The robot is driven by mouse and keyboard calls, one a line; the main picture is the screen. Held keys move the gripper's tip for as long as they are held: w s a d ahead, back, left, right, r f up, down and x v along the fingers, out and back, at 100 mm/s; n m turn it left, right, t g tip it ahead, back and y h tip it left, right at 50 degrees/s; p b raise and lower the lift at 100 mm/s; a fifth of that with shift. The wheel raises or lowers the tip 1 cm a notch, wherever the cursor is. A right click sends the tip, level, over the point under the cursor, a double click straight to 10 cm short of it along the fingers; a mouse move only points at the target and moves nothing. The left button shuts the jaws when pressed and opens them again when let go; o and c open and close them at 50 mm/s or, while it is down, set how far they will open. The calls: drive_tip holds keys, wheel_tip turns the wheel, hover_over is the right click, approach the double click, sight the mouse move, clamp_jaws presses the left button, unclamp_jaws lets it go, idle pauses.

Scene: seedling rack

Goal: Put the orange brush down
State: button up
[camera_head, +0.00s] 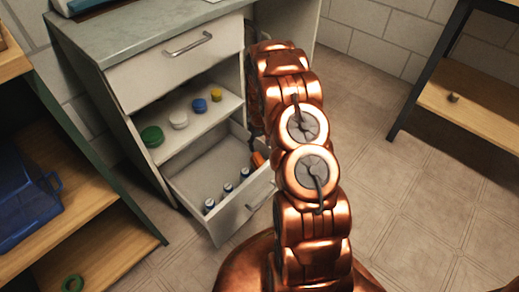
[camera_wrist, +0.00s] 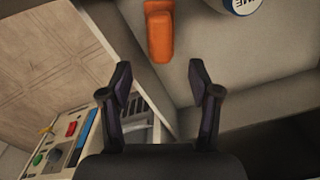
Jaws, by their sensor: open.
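The orange brush (camera_head: 258,160) lies in the open lower drawer (camera_head: 192,187), at its right side, partly hidden by my arm in the head view. In the wrist view the orange brush (camera_wrist: 159,34) sits just beyond my gripper (camera_wrist: 159,75), on the pale drawer floor. The gripper's two dark fingers are spread apart with nothing between them. A small gap shows between the fingertips and the brush. In the head view my arm hides the gripper.
Several small bottles (camera_head: 228,187) stand along the drawer's front. Coloured round items (camera_head: 199,105) sit on the shelf above. The upper drawer (camera_head: 178,62) is closed. A wooden shelf with a blue crate (camera_head: 25,195) stands at left. The floor at right is clear.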

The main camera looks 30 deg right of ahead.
drive_tip(key=s+a+r+g, duration=0.1)
drive_tip(key=s+a+r, duration=0.35)
drive_tip(key=r, duration=0.25)
drive_tip(key=s+a+r, duration=0.3)
drive_tip(key=a+r, duration=0.2)
drive_tip(key=r, duration=0.3)
drive_tip(key=s+a+r+g, duration=0.1)
drive_tip(key=s+a+r, duration=0.3)
drive_tip(key=r, duration=0.3)
drive_tip(key=s+a+r, duration=0.3)
drive_tip(key=s+r, duration=0.1)
drive_tip(key=s, duration=0.5)
drive_tip(key=s+a+r+n+g, duration=0.1)
drive_tip(key=s+a+r, duration=0.2)
drive_tip(key=s, duration=0.6)
drive_tip(key=s+a+r+n, duration=0.1)
drive_tip(key=s+a+r, duration=0.3)
drive_tip(key=s, duration=0.5)
drive_tip(key=shift+s+a+r+g, duration=0.2)
drive_tip(key=shift+a+r+g, duration=0.15)
drive_tip(key=shift+a+g, duration=0.1)
